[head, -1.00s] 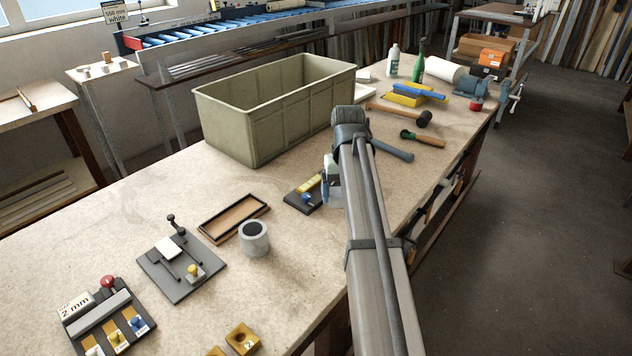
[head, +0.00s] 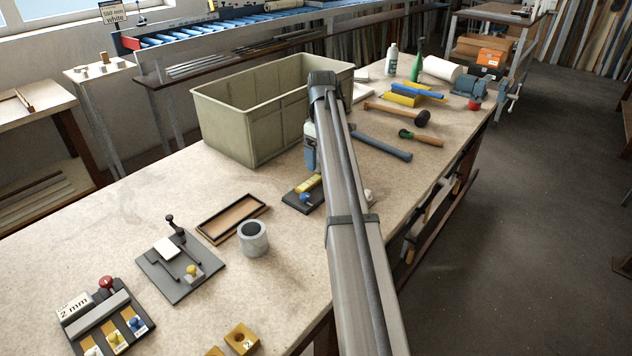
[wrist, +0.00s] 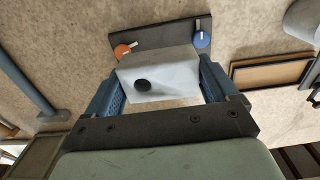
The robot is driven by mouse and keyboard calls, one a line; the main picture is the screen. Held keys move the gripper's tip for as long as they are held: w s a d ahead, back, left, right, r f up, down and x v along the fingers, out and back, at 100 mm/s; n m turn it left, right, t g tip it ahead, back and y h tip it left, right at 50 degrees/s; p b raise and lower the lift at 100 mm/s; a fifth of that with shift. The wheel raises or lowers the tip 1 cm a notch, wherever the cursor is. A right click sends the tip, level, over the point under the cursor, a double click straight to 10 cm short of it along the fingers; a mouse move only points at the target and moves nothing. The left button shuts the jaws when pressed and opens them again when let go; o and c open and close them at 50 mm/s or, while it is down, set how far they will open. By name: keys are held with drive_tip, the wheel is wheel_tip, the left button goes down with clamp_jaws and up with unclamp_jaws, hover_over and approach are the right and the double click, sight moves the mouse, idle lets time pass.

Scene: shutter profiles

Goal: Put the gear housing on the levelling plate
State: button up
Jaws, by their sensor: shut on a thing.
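My gripper (wrist: 158,78) is shut on a pale grey block with a round dark hole, the gear housing (wrist: 165,76), with a blue finger on each side. In the head view my gripper (head: 311,165) hangs near the bin's front right corner, and my arm hides the housing. A dark plate with knobs (head: 292,202), which looks like the levelling plate, lies on the bench below. It carries a blue knob and a yellow piece. In the wrist view the dark plate (wrist: 160,33) shows behind the housing, with an orange and a blue knob; the housing covers part of it.
A large olive bin (head: 225,125) stands behind. A shallow tray (head: 232,219), a grey cup (head: 253,238) and a grey clamp plate (head: 160,275) lie to the left. A hammer (head: 395,113) and a grey-blue bar (head: 383,147) lie to the right.

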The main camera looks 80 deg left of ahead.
sight(321, 191)
drive_tip(key=shift+f, duration=4.9)
drive_tip(key=shift+f, duration=0.1)
drive_tip(key=o, duration=1.1)
drive_tip(key=shift+o, duration=0.2)
wheel_tip(321, 191, up, 12)
drive_tip(key=shift+r, duration=0.15)
